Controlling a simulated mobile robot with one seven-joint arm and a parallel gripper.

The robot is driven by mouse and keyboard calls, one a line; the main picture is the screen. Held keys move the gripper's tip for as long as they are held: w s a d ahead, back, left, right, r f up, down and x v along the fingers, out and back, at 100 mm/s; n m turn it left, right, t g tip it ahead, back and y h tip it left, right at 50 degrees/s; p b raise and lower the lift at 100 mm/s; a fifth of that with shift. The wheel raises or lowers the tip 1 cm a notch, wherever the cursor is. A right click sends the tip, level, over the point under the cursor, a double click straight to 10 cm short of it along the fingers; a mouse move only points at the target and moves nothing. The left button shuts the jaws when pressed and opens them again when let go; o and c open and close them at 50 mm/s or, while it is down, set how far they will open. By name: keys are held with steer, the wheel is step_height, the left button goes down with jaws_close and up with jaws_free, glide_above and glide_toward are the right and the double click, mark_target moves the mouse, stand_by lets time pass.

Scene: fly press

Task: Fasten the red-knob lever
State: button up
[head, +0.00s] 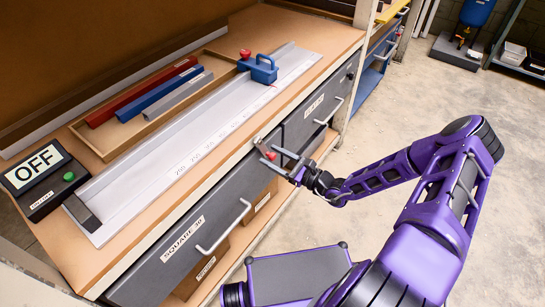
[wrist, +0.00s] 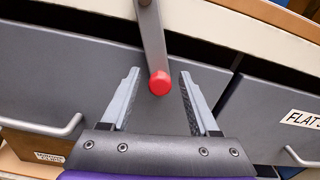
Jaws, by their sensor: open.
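A grey metal lever (wrist: 150,35) hangs down from the bench's front edge and ends in a red knob (wrist: 159,83). In the head view the same red knob (head: 270,156) shows at the front of the bench, partly hidden by my gripper. My gripper (wrist: 159,74) is open, with one finger on each side of the knob and a visible gap on both sides. It does not grip the knob. In the head view my gripper (head: 269,154) reaches to the bench front from the right.
Grey drawers (head: 190,232) with bar handles (head: 224,226) lie behind the lever. On the bench top are a long metal rail, a blue stop block (head: 262,70) with its own red knob (head: 245,53), a tray of coloured bars and an OFF box (head: 37,170).

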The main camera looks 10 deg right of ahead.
steer(key=shift+w+a, duration=0.15)
jaws_close()
steer(key=shift+r, duration=0.1)
stand_by(1.4)
